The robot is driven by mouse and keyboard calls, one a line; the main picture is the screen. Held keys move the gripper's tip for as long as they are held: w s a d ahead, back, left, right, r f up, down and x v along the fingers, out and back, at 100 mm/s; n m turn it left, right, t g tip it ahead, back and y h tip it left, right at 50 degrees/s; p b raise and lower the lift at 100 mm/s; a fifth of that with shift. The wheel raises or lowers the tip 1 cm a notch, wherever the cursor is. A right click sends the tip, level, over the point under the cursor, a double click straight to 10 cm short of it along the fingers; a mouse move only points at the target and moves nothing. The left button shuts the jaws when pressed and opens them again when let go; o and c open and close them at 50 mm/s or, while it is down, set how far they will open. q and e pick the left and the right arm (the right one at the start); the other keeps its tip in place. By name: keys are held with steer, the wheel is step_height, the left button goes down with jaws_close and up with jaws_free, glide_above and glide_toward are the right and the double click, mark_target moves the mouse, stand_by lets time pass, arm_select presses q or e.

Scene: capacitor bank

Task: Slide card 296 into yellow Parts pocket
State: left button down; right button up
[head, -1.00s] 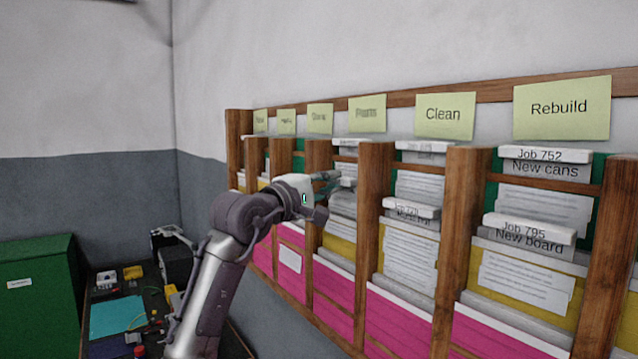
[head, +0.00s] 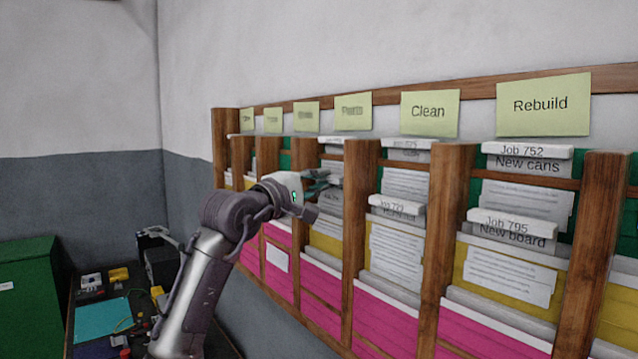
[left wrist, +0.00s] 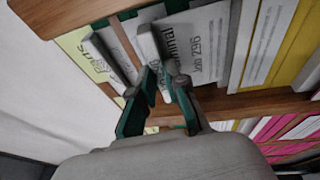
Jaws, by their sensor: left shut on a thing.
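Card 296 (left wrist: 197,62) has a pale top bar and reads "Job 296" in the left wrist view. My left gripper (left wrist: 163,72) is shut on its top bar. In the head view this gripper (head: 328,183) is at the Parts column, under the Parts label (head: 353,111), and covers part of the card. The yellow Parts pocket (head: 326,244) is just below the gripper. I cannot tell whether the card's lower edge is inside the pocket. My right gripper is not in view.
Another card (head: 331,140) stands above in the same column. Wooden posts (head: 358,205) flank the column closely. The Clean column holds a Job 729 card (head: 397,207). A green cabinet (head: 28,295) and a cluttered dark bench are at the lower left.

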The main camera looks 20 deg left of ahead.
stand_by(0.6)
arm_select(q)
steer(key=shift+f, duration=0.1)
steer(key=shift+f+b, duration=2.2)
steer(key=shift+f, duration=0.05)
steer(key=c, duration=1.1)
jaws_free()
